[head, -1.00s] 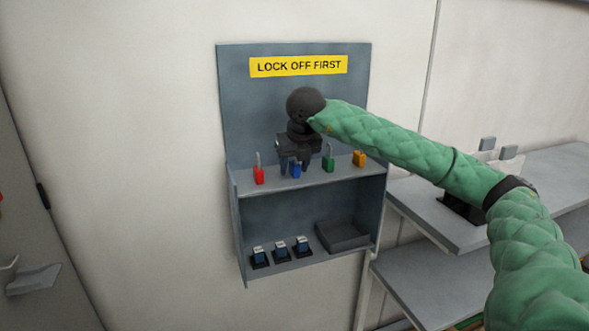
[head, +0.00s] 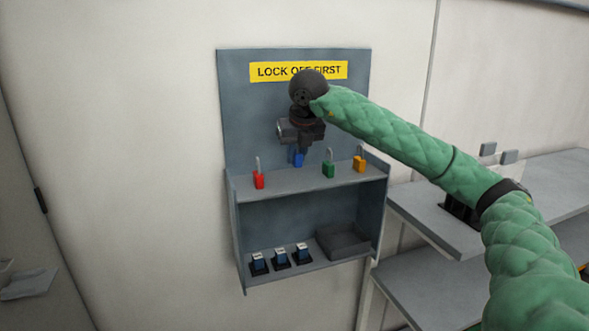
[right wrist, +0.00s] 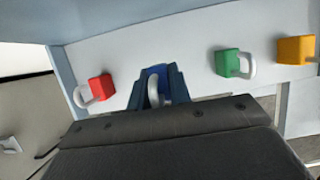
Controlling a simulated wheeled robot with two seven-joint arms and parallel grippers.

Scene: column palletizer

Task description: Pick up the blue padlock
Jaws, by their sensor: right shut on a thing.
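The blue padlock (head: 298,159) is held below my right gripper (head: 302,148), a little above the shelf of the wall station (head: 280,180). The right gripper is shut on it. In the right wrist view the blue padlock (right wrist: 153,83) sits between the two dark fingers (right wrist: 157,88), its pale shackle towards the camera. The fingers hide part of its sides. My left gripper is in neither view.
On the same shelf stand a red padlock (head: 259,180) to the left, and a green padlock (head: 328,169) and an orange padlock (head: 359,164) to the right. Below are several blue-and-black items (head: 281,257) and a dark tray (head: 342,243). A yellow sign (head: 270,72) is behind the arm.

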